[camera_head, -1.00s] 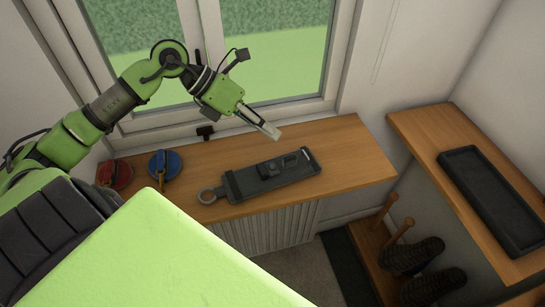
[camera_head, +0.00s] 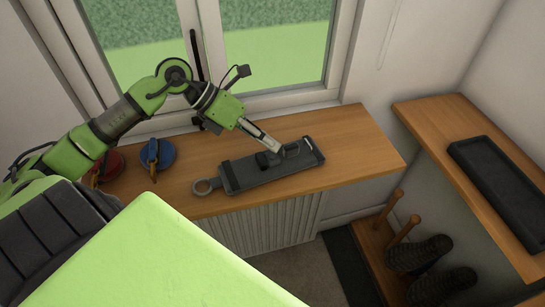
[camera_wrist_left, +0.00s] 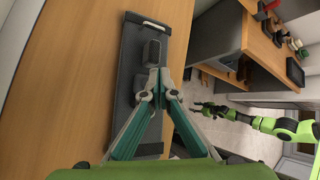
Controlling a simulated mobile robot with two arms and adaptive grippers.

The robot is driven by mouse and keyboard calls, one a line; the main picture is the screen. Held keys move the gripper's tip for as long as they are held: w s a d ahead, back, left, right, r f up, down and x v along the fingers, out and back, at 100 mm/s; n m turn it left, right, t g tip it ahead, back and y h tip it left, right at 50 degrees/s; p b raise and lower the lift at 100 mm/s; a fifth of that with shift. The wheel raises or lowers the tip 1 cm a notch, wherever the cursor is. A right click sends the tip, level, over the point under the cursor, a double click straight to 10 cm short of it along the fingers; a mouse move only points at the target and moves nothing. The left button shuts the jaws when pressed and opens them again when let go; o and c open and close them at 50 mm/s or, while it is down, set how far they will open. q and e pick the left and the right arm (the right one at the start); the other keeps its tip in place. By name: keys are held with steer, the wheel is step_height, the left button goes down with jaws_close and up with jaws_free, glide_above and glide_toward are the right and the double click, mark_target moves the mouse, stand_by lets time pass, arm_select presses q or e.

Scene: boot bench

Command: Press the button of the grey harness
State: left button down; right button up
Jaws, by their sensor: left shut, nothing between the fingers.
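The grey harness (camera_head: 240,182) lies on the wooden bench under the window, a dark flat plate with a ring at its left end. Raised dark blocks stand on it; one (camera_wrist_left: 152,50) shows in the wrist view just beyond my fingertips. My left gripper (camera_head: 278,148) is shut and empty, its tips low over the harness beside these blocks. I cannot tell whether the tips touch it. The fingers partly hide the blocks, and I cannot make out the button. My right arm shows small in the wrist view, its gripper (camera_wrist_left: 207,108) too small to read.
A blue round item (camera_head: 157,154) and a red one (camera_head: 108,165) lie at the bench's left end. The bench (camera_head: 365,150) is clear right of the harness. A black tray (camera_head: 500,190) lies on the right-hand shelf, with dark boots (camera_head: 420,252) below.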

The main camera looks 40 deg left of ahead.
stand_by(0.8)
stand_by(0.4)
arm_select(q)
steer(key=shift+f, duration=0.1)
steer(key=shift+f+b, duration=0.35)
steer(key=shift+b, duration=0.2)
steer(key=shift+f+b, duration=0.35)
steer(key=shift+f, duration=0.05)
stand_by(0.4)
steer(key=shift+r, duration=0.15)
steer(key=shift+r+p, duration=0.4)
steer(key=shift+r, duration=0.35)
